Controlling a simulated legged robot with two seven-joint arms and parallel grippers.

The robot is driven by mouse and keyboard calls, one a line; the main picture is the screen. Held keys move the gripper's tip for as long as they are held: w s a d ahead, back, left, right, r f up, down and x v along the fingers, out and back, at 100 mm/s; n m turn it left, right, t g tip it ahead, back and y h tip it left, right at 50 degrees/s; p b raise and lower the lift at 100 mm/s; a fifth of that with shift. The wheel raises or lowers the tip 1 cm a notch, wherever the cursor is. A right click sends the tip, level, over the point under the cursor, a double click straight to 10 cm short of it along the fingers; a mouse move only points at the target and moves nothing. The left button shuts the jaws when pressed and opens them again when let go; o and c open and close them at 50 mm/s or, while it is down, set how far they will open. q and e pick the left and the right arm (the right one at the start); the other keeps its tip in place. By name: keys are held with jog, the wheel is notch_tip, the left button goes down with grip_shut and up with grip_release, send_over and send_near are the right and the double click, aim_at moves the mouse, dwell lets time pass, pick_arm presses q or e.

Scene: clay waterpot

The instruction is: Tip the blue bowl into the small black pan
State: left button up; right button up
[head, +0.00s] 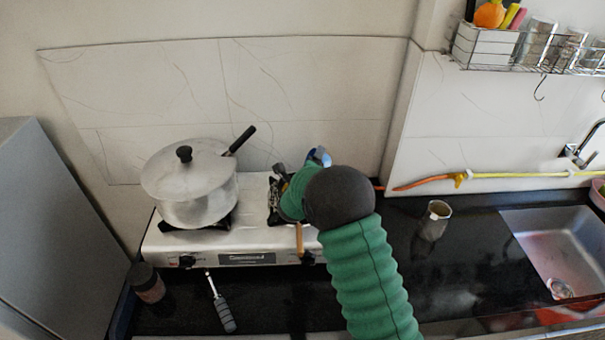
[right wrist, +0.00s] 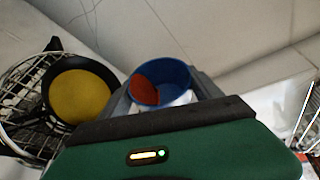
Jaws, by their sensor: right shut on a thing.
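The blue bowl (right wrist: 180,82) is between the fingers of my right gripper (right wrist: 162,92), which is shut on it. A reddish-brown content or patch shows on the left inside the bowl. In the head view a bit of the blue bowl (head: 319,155) shows behind my right gripper (head: 298,172), over the stove's right burner. The small black pan (right wrist: 108,76) is just left of the bowl in the right wrist view, with a flat yellow area inside. In the head view my arm hides most of the pan. My left gripper is out of view.
A lidded metal pot (head: 190,200) stands on the left burner of the white stove (head: 240,240). A cup (head: 434,220) and the sink (head: 560,245) are at right.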

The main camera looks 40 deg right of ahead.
jog(key=shift+w+a+f+n+b, duration=0.1)
jog(key=shift+a+n+b, duration=0.05)
jog(key=shift+n+b, duration=0.25)
jog(key=shift+h, duration=0.3)
jog(key=shift+a, duration=0.1)
jog(key=shift+w+a+n, duration=0.1)
jog(key=shift+n, duration=0.3)
jog(key=shift+r+n+h, duration=0.2)
jog(key=shift+n+h, duration=0.1)
jog(key=shift+a+b, duration=0.1)
jog(key=shift+b, duration=0.25)
